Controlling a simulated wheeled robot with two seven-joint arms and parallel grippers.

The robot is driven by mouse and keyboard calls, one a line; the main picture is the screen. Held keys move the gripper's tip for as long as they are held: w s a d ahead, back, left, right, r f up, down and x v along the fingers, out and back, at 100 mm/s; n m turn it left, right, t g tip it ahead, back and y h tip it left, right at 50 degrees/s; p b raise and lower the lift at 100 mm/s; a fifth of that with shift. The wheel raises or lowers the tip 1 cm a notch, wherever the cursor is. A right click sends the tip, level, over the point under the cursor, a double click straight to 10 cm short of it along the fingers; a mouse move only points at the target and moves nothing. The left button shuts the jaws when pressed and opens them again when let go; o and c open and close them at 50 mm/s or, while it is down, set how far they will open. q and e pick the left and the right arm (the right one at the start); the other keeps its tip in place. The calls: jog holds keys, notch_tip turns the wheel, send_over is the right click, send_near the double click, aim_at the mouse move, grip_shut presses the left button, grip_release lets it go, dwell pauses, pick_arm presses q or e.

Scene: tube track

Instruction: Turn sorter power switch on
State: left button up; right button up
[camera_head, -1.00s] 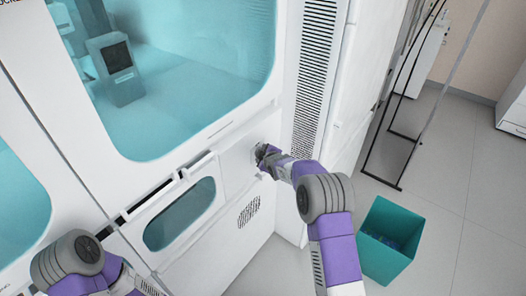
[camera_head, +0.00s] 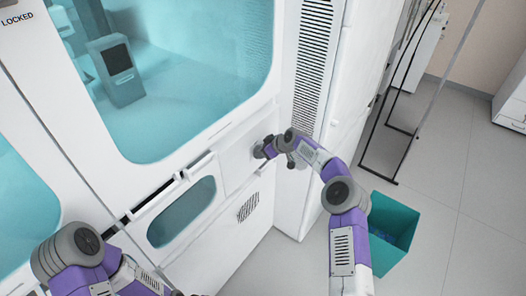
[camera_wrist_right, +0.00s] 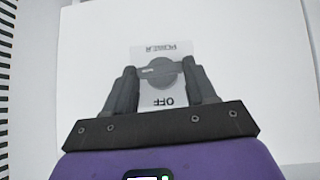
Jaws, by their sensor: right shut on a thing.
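The sorter is a large white cabinet (camera_head: 239,183) with teal windows. Its power switch is a dark grey round knob (camera_wrist_right: 160,76) on a light plate (camera_wrist_right: 172,50), in the middle of the right wrist view. The plate reads POWER and OFF, upside down in that view. My right gripper (camera_wrist_right: 162,80) has one finger on each side of the knob and is shut on it. In the head view my right gripper (camera_head: 260,151) is at the cabinet's front panel and hides the switch. The left gripper is outside the frame; only my left arm shows at lower left.
A vented grey strip (camera_head: 313,70) runs up the cabinet to the right of the switch. A teal bin (camera_head: 394,240) stands on the floor beside my right arm. A thin black frame (camera_head: 378,181) stands behind it. The floor at right is open.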

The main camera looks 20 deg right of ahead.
jog(key=shift+w+d+r+m+g+y, duration=0.1)
jog(key=shift+m+g+y, duration=0.2)
dwell(0.4)
jog(key=o, duration=1)
jog(key=shift+o, duration=0.2)
jog(key=v, duration=0.7)
jog(key=shift+d+r, duration=0.1)
